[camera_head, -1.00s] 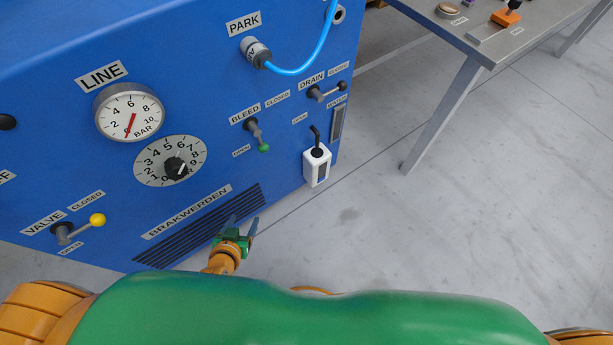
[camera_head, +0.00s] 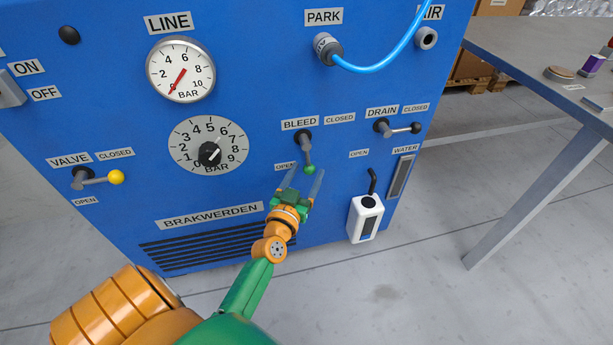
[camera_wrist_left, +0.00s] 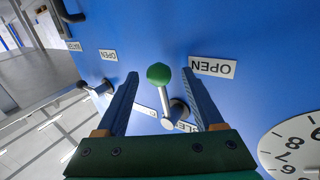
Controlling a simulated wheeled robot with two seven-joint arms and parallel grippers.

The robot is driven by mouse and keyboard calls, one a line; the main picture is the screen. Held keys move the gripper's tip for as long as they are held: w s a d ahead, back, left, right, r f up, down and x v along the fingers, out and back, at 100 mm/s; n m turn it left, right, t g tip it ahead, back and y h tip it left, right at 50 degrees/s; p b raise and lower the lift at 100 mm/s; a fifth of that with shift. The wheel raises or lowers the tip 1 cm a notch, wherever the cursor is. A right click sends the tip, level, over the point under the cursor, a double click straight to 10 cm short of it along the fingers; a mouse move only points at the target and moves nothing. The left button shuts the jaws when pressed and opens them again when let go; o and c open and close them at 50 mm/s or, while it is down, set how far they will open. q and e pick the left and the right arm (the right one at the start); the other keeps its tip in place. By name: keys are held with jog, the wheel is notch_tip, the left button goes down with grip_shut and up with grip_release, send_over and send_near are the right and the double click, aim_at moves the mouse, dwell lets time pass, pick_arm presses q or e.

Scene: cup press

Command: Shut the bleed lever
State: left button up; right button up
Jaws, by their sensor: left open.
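The bleed lever (camera_head: 306,147) is on the blue panel under the BLEED label. It hangs down with its green knob (camera_head: 309,169) at the lower end, beside the OPEN label (camera_head: 285,166); the CLOSED label (camera_head: 339,118) is up to the right. My left gripper (camera_head: 304,177) is open, just in front of the knob and not closed on it. In the left wrist view the green knob (camera_wrist_left: 158,74) shows between the two fingertips (camera_wrist_left: 160,76), with a gap on each side. My right gripper is not in view.
The drain lever (camera_head: 400,129) points right, and a white box with a black spout (camera_head: 365,217) hangs below it. A blue hose (camera_head: 390,62) loops above. The valve lever (camera_head: 97,181) with a yellow knob is at left. A grey table (camera_head: 540,60) stands at right.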

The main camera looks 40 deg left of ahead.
pick_arm(q)
grip_shut()
dwell(1.3)
